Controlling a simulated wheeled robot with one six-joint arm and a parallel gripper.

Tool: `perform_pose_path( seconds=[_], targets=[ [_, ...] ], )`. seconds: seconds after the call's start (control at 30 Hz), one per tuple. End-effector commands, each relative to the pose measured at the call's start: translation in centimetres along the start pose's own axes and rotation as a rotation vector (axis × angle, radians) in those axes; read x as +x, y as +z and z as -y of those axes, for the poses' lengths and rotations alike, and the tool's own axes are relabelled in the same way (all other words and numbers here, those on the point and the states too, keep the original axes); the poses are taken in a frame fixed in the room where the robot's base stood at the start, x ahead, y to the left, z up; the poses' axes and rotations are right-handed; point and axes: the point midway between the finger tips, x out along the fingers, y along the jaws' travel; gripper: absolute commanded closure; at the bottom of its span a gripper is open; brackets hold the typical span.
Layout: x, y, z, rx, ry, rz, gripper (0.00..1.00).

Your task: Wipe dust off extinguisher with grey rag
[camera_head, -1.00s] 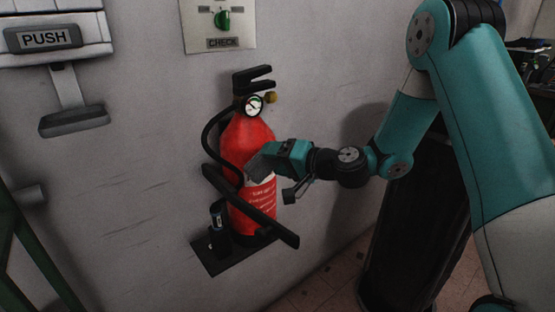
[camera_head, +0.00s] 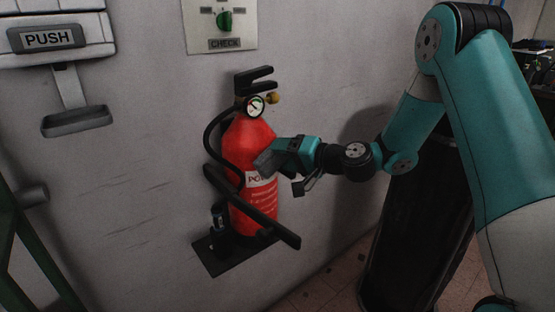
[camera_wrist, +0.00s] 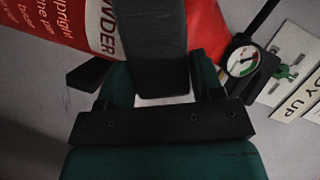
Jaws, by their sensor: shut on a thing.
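The red fire extinguisher (camera_head: 247,140) stands upright on a small black wall shelf, behind a black diagonal strap, with a white label and a gauge. My gripper (camera_head: 279,156) is at the right side of its body, around the top of the label. It is shut on the grey rag (camera_head: 265,163), a dark grey block held towards the extinguisher. In the wrist view the rag (camera_wrist: 158,45) sits between the fingers, in front of the red body and label. I cannot tell whether the rag touches the extinguisher. No dust on it can be made out.
A small dark bottle-like item (camera_head: 219,217) stands left of the extinguisher on the shelf (camera_head: 222,264). A CHECK panel with a green knob (camera_head: 224,20) is above, and a PUSH dispenser (camera_head: 50,38) at upper left. A black bin (camera_head: 415,230) stands at right.

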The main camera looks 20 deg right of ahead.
Motion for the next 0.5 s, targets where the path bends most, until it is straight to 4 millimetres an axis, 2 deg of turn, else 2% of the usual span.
perform_pose_path(
  seconds=[0.2, 0.5],
  targets=[
    [-0.4, -0.84, -0.53, 0.0, 0.0, 0.0, 0.66],
    [0.19, -0.39, -0.17, 0.0, -0.001, 0.001, 0.66]
  ],
)
